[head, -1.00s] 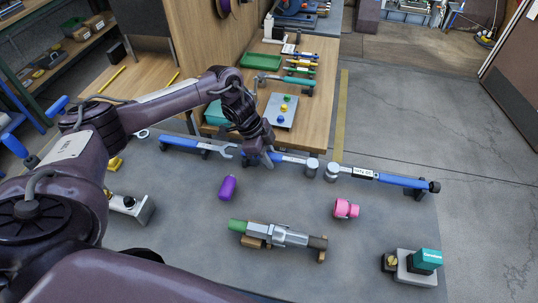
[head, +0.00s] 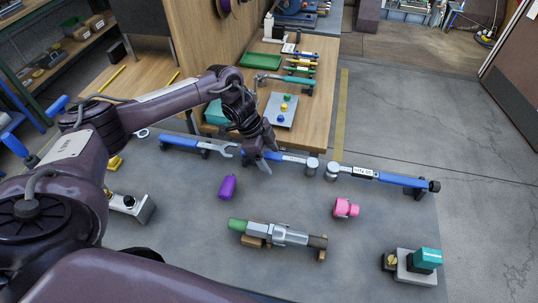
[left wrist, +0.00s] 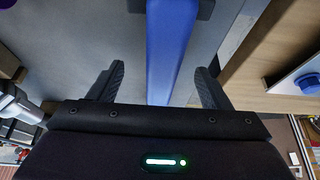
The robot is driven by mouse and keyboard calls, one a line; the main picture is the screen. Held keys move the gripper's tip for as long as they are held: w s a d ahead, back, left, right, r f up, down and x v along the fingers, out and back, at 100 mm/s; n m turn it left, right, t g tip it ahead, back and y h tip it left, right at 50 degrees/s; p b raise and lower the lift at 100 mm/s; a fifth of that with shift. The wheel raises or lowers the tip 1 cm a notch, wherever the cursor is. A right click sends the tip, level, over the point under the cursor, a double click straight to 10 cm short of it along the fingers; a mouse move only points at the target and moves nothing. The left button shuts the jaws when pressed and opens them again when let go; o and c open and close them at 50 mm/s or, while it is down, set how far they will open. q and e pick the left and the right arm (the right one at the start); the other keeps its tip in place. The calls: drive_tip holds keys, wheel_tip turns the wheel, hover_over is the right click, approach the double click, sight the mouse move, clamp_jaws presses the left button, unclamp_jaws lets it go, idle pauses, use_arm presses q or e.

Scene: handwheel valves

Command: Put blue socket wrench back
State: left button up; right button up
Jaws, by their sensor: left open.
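A blue wrench with a round grey socket head (head: 312,165) lies along the back of the grey table. A third blue wrench (head: 182,142) with an open-jaw head lies to the left. My left gripper is open at the handle's left part. In the left wrist view a blue handle (left wrist: 170,50) passes between its spread fingers, with gaps on both sides.
On the grey table (head: 200,245) stand a purple cylinder (head: 227,187), a pink part (head: 346,208), a green-ended valve assembly (head: 280,234) and a teal-topped box (head: 427,259). A wooden bench (head: 318,110) with tools adjoins the back edge.

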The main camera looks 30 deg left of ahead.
use_arm(q)
drive_tip(key=shift+p+v, duration=2.5)
drive_tip(key=shift+v, duration=0.5)
drive_tip(key=shift+a, duration=0.1)
drive_tip(key=shift+a+r, duration=0.15)
drive_tip(key=shift+r, duration=0.2)
drive_tip(key=b+v, duration=0.1)
drive_tip(key=v, duration=0.6)
drive_tip(key=shift+b, duration=0.4)
